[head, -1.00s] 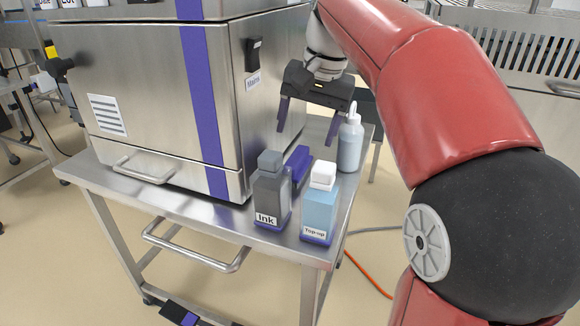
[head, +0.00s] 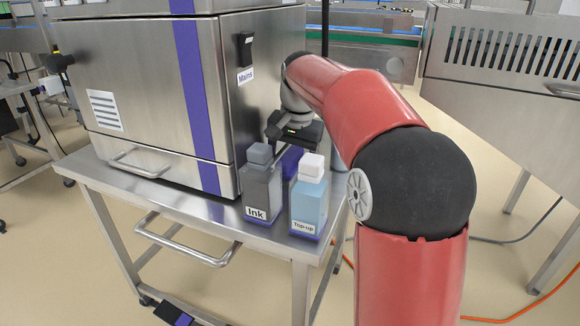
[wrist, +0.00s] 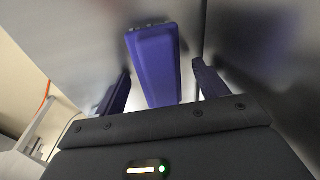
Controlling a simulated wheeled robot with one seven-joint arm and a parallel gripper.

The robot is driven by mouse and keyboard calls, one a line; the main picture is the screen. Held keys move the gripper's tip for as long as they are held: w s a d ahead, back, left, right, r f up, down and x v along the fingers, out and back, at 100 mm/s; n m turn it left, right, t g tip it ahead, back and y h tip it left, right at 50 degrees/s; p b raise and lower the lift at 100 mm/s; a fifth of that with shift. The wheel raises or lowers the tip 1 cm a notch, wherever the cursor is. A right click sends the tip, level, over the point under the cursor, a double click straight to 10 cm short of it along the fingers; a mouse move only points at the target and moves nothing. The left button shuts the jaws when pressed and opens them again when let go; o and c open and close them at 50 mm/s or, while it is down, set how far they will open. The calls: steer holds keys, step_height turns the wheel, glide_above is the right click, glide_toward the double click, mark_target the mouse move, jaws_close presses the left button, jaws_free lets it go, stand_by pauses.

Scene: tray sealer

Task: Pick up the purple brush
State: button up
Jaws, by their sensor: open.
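The purple brush (head: 291,160) lies on the steel table top, partly hidden behind the ink and top-up bottles in the head view. In the wrist view its purple block (wrist: 155,58) shows between my two fingers. My gripper (wrist: 161,70) is open, with a finger on each side of the brush and a gap to each. In the head view my gripper (head: 294,133) is low over the table behind the bottles, and its fingertips are hidden.
The grey ink bottle (head: 261,188) and blue top-up bottle (head: 308,200) stand close in front of the brush. The steel machine (head: 150,100) is close on the left.

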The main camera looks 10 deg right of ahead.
mark_target(291, 153)
steer(key=c, duration=1.1)
step_height(291, 153, up, 19)
steer(key=p, duration=0.6)
steer(key=shift+f, duration=0.15)
steer(key=s+d+b, duration=0.2)
steer(key=s+d, duration=0.8)
steer(key=d, duration=0.4)
steer(key=shift+s+d+f+b, duration=0.3)
steer(key=shift+f, duration=0.05)
steer(key=shift+o, duration=1.3)
steer(key=shift+c, duration=0.6)
